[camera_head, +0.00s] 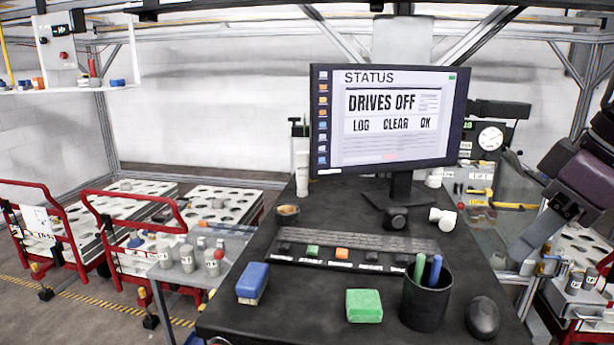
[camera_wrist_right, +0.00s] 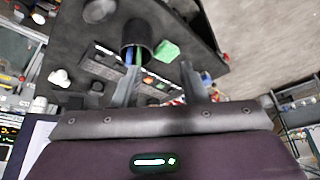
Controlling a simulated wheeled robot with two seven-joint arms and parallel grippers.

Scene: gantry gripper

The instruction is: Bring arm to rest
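My right arm comes in at the right edge of the head view. Its purple-cased gripper (camera_head: 522,246) points down and left, beside the right edge of the black desk (camera_head: 225,315). In the right wrist view the two grey fingers of this gripper (camera_wrist_right: 159,68) stand well apart with nothing held between them. Beyond them the desk (camera_wrist_right: 75,45) shows, with the black pen cup (camera_wrist_right: 137,36) and the green block (camera_wrist_right: 166,50). My left gripper is not in view.
The desk holds a monitor (camera_head: 385,120) reading DRIVES OFF, a keyboard (camera_head: 350,250), a blue block (camera_head: 252,281), a green block (camera_head: 364,306), a pen cup (camera_head: 426,303) and a mouse (camera_head: 482,317). Red-railed carts (camera_head: 130,225) stand left. A bench with tools and a dial (camera_head: 490,137) lies behind right.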

